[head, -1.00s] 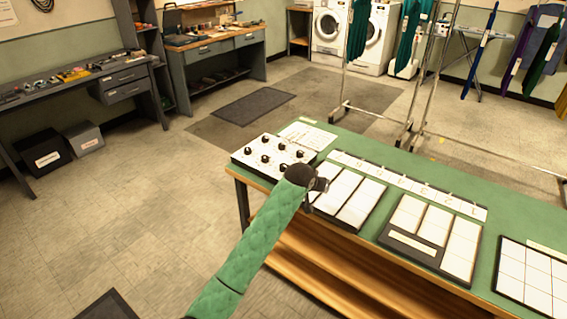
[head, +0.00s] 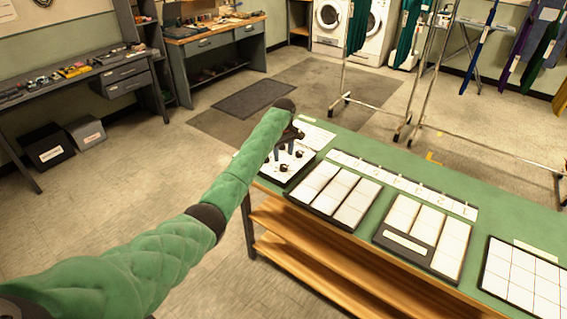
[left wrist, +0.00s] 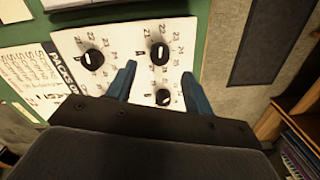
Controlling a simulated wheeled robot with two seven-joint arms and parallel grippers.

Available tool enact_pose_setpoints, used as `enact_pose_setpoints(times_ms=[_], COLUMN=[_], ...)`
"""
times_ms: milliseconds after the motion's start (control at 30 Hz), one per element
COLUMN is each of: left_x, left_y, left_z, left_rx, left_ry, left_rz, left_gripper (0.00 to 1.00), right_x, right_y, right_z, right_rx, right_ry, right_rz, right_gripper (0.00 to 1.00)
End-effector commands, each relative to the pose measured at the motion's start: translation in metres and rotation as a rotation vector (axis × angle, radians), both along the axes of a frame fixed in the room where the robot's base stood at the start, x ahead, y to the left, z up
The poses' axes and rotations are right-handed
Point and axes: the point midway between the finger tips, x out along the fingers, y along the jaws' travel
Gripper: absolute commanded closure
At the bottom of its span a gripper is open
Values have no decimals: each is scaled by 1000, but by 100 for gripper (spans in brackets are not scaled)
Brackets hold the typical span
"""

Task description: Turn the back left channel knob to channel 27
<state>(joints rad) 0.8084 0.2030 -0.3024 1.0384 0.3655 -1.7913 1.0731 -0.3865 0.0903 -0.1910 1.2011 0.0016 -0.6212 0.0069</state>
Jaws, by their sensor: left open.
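The white knob panel (head: 291,175) with black knobs lies at the left end of the green table. In the head view my left arm covers part of it. The left wrist view shows the panel (left wrist: 125,42) with three knobs and printed numbers in the twenties: an upper left knob (left wrist: 93,60), an upper middle knob (left wrist: 160,53) and a lower knob (left wrist: 163,97). I cannot tell which is the back left one. My left gripper (head: 287,142) is over the panel, open. Its blue fingers (left wrist: 159,70) flank the lower knob, with the upper middle knob just beyond the tips. Contact is unclear.
A printed sheet (head: 317,135) lies behind the panel. White-tiled boards (head: 333,190) and (head: 425,228) and a numbered strip (head: 400,183) lie to the right on the green table (head: 372,210). A clothes rack (head: 415,85) stands behind the table.

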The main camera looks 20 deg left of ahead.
Motion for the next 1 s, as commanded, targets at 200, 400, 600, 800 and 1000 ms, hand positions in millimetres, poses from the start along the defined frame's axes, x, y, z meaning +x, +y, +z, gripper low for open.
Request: enact_pose_setpoints(times_ms=[200,400,600,800,1000], left_x=[-1,0,0,0,0], left_y=[0,0,0,0,0], left_z=[-29,-52,-61,-61,-61], left_rx=[1,1,1,0,0], left_ry=[1,-1,-2,-3,-3], left_rz=[-1,-3,-3,-3,-3], left_gripper=[48,48,48,48,84], right_x=[-12,-23,-27,-27,-26], right_y=[-10,-15,-17,-17,-18], right_z=[-15,-24,-28,-28,-28], right_rx=[-7,-10,-11,-11,-11], right_ry=[-13,-15,-16,-16,-18], right_rz=[6,9,9,9,9], right_gripper=[64,64,64,64,64])
